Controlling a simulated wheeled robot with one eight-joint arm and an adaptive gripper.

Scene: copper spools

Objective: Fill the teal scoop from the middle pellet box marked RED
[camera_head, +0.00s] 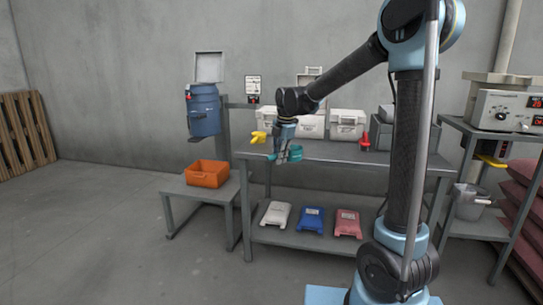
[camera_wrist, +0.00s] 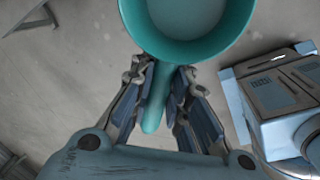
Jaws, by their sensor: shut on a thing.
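My gripper (camera_head: 281,147) is shut on the handle of the teal scoop (camera_head: 294,154), in front of the bench's front edge and left of its middle. In the wrist view the fingers (camera_wrist: 162,75) close on both sides of the handle, and the round scoop bowl (camera_wrist: 190,45) is at the top, partly cut off. The bowl's inside looks smooth, with no pellets seen. White pellet boxes stand in a row at the back of the bench; the middle one (camera_head: 312,128) is behind and right of my gripper. Its marking is too small to read.
A right white box (camera_head: 347,125) and a left one, partly hidden by my arm, flank it. A yellow scoop-like thing (camera_head: 258,137) and a red one (camera_head: 365,141) are near the boxes. An orange bin (camera_head: 207,174) sits on a low table below a blue hopper (camera_head: 204,112).

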